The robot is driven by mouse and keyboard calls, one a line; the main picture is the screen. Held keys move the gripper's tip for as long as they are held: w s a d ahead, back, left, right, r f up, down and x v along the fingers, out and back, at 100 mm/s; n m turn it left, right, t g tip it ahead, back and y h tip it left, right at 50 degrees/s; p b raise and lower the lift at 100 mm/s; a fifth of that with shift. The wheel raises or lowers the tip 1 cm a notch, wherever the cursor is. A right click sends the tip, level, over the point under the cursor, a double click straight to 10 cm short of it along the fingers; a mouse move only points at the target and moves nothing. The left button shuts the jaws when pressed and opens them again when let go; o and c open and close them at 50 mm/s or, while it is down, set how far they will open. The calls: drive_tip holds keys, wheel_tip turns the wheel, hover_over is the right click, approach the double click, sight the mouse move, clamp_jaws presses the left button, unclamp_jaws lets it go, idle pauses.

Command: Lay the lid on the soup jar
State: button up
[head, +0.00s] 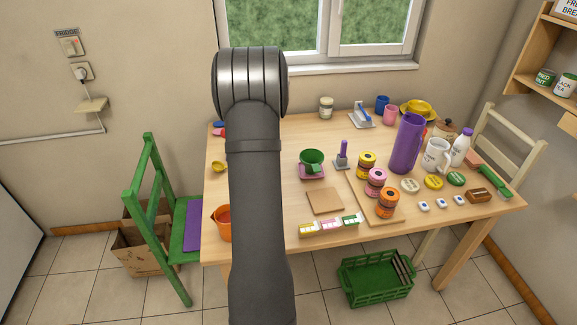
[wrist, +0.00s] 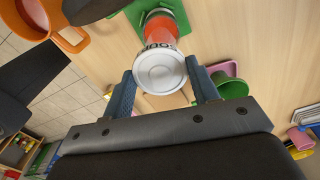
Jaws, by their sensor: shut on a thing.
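The white round lid (wrist: 160,72) is between my gripper's blue fingers (wrist: 160,76) in the wrist view; my gripper is shut on it. The soup jar (wrist: 165,27), with red-orange contents and dark lettering near the lid, shows just beyond the lid. It stands on a green base or mat (wrist: 184,14). The lid overlaps the jar's top end in this view; I cannot tell whether they touch. In the head view my arm hides the gripper, the lid and the jar.
An orange pot (head: 223,223) is left of my arm. A green cup (head: 312,157) on a pink saucer is to the right, near my right finger. A wooden board (head: 325,201), several jars and a purple bottle (head: 406,145) are farther right.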

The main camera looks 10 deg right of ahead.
drive_tip(key=shift+w+a+r, duration=0.15)
drive_tip(key=shift+w+a, duration=0.2)
drive_tip(key=shift+a, duration=0.2)
drive_tip(key=shift+f, duration=2.8)
drive_tip(key=shift+f, duration=1)
drive_tip(key=o, duration=1)
drive_tip(key=shift+o, duration=0.2)
drive_tip(key=shift+r, duration=0.15)
drive_tip(key=shift+r, duration=2.4)
